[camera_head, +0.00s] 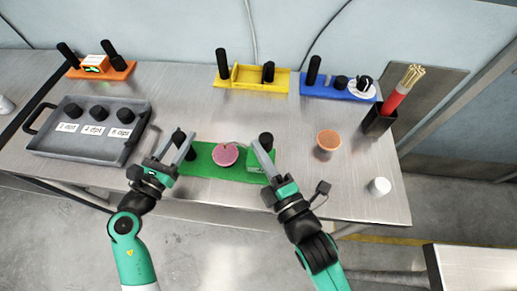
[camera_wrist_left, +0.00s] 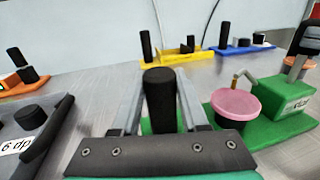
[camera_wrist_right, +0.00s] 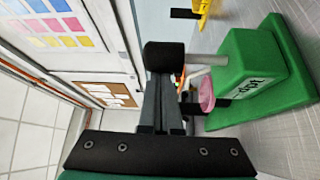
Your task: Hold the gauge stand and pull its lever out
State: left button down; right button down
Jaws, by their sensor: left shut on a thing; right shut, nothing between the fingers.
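The green gauge stand (camera_head: 205,164) lies near the table's front edge, with a pink round pad (camera_head: 225,154) in its middle. My left gripper (camera_head: 180,147) is shut on the stand's black upright handle (camera_wrist_left: 160,98) at its left end. The lever is a grey rod (camera_wrist_right: 207,60) with a black knob (camera_wrist_right: 164,56), coming out of the green block (camera_wrist_right: 245,65) at the right end. The knob also shows in the head view (camera_head: 266,140). My right gripper (camera_head: 259,151) is shut and empty close beside the knob; I cannot tell if they touch.
A grey tray (camera_head: 88,148) with several black knobs stands at the left. Orange (camera_head: 72,74), yellow (camera_head: 250,85) and blue (camera_head: 325,90) stands line the back. An orange-topped cup (camera_head: 327,145), a black holder (camera_head: 378,122) and a white cylinder (camera_head: 379,187) stand at the right.

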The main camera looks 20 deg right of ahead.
aim_at(270, 147)
jog(key=shift+d+m, duration=0.2)
jog(key=shift+m, duration=0.1)
jog(key=shift+s+d+m+t, duration=0.3)
jog(key=shift+d+m+t, duration=0.2)
jog(key=shift+d+m, duration=0.15)
jog(key=shift+s+d+f, duration=0.2)
jog(key=shift+s+d, duration=0.1)
jog(key=shift+d, duration=0.4)
jog(key=shift+s+d+f+m+t, duration=0.15)
jog(key=shift+d+m+t, duration=0.05)
jog(key=shift+d+m, duration=0.15)
jog(key=shift+s+d+f+m+t, duration=0.1)
jog(key=shift+d+f+m+t, duration=0.1)
jog(key=shift+d+m, duration=0.1)
